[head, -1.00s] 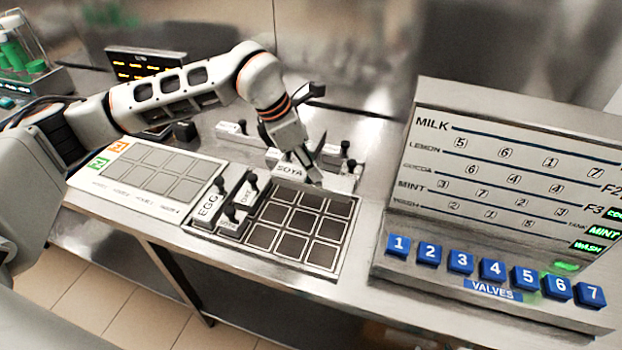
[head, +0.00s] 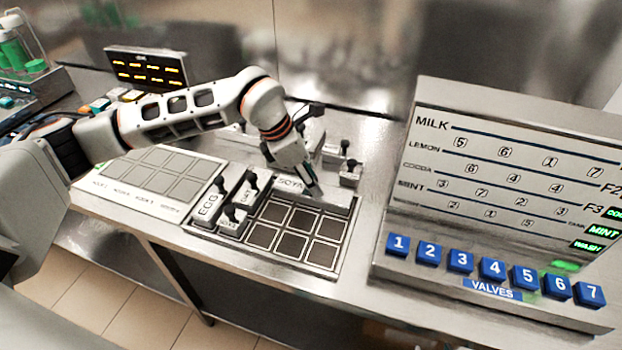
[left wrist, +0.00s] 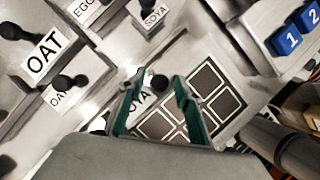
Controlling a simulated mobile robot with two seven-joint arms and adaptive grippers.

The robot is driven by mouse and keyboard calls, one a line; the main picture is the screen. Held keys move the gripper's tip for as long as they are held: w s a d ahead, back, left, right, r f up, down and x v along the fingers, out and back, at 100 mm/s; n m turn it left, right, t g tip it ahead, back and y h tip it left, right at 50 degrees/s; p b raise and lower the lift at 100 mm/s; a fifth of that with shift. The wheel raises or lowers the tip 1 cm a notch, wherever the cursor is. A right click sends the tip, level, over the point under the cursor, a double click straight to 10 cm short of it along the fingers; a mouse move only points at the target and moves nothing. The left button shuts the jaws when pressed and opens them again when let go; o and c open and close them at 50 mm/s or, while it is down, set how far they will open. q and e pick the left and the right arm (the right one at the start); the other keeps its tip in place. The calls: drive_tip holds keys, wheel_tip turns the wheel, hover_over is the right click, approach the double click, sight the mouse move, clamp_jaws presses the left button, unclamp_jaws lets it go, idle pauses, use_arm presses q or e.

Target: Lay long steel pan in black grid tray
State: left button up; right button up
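The long steel pan (head: 335,205), with a SOYA label and a black knob, lies along the back row of the black grid tray (head: 291,244). Two rows of dark cells show in front of it. My left gripper (head: 312,190) is down at the pan. In the left wrist view, its green fingers (left wrist: 158,84) stand apart on either side of the black knob, with small gaps seeming to show. The pan's label (left wrist: 138,103) is partly covered by a finger. My right gripper is not in view.
EGG, OAT and other small labelled pans (head: 231,205) with black knobs stand left of the grid tray. A pale grid board (head: 150,172) lies further left. More knobbed pans (head: 350,172) stand behind. The valve panel (head: 500,200) rises at the right.

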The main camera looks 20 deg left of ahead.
use_arm(q)
drive_tip(key=shift+r, duration=0.2)
drive_tip(key=v, duration=1.2)
drive_tip(key=shift+f, duration=0.1)
